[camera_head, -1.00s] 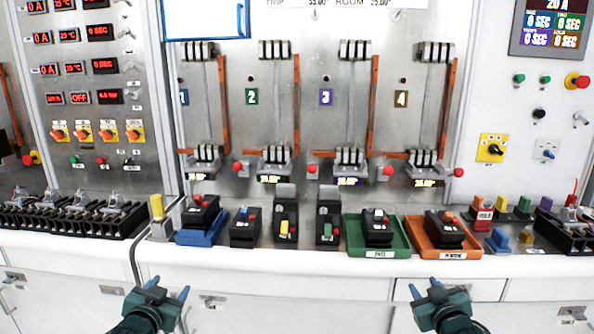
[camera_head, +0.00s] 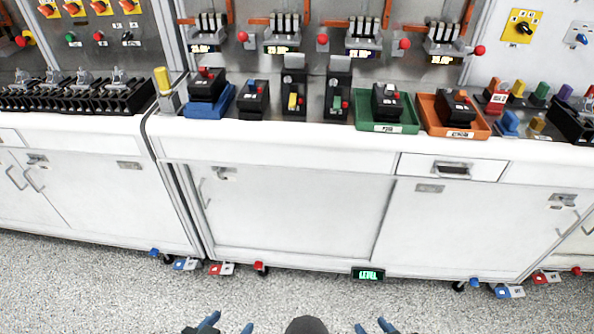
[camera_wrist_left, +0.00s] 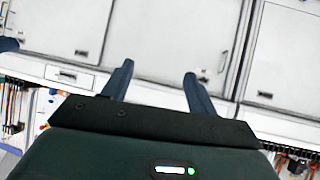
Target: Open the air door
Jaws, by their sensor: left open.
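White cabinet doors line the front below the counter in the head view: a left door (camera_head: 90,195), a middle door (camera_head: 285,215) with a handle at its left edge, and a right door (camera_head: 470,225). I cannot tell which one is the air door. All look closed. My left gripper (camera_head: 228,326) is at the bottom edge, open and empty, its fingers apart. The left wrist view shows its fingers (camera_wrist_left: 158,70) in front of white cabinet doors (camera_wrist_left: 155,35), not touching them. My right gripper (camera_head: 374,327) is at the bottom edge, fingers apart and apparently empty.
The counter (camera_head: 300,145) holds several breakers, a blue tray (camera_head: 205,112), a green tray (camera_head: 385,127) and an orange tray (camera_head: 455,130). A drawer (camera_head: 452,167) sits at right. A small green display (camera_head: 368,274) and caster pedals are near the floor. The speckled floor (camera_head: 120,285) is clear.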

